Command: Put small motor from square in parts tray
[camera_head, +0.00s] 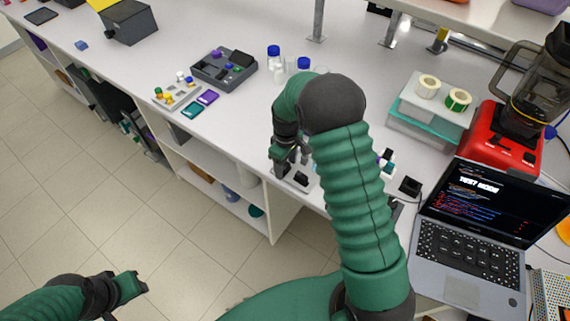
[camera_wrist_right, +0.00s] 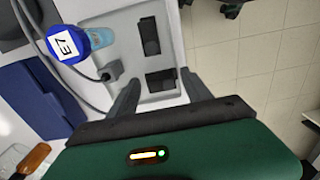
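My right gripper (camera_head: 287,167) is low over a pale grey fixture (camera_head: 281,182) at the front edge of the bench. In the right wrist view my right gripper (camera_wrist_right: 160,92) has its fingers apart, with a dark block or recess (camera_wrist_right: 160,80) of the fixture between and beyond them. I cannot tell whether it touches anything. A dark grey compartment tray (camera_head: 205,72) with small parts stands farther left on the bench. I cannot pick out the small motor or the square for certain. My left gripper (camera_head: 136,287) hangs over the floor, away from the bench.
Blue-capped bottles (camera_head: 274,56) stand behind. A bottle marked E7 (camera_wrist_right: 75,45) and a cable are near my right gripper. A laptop (camera_head: 470,255) is at right.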

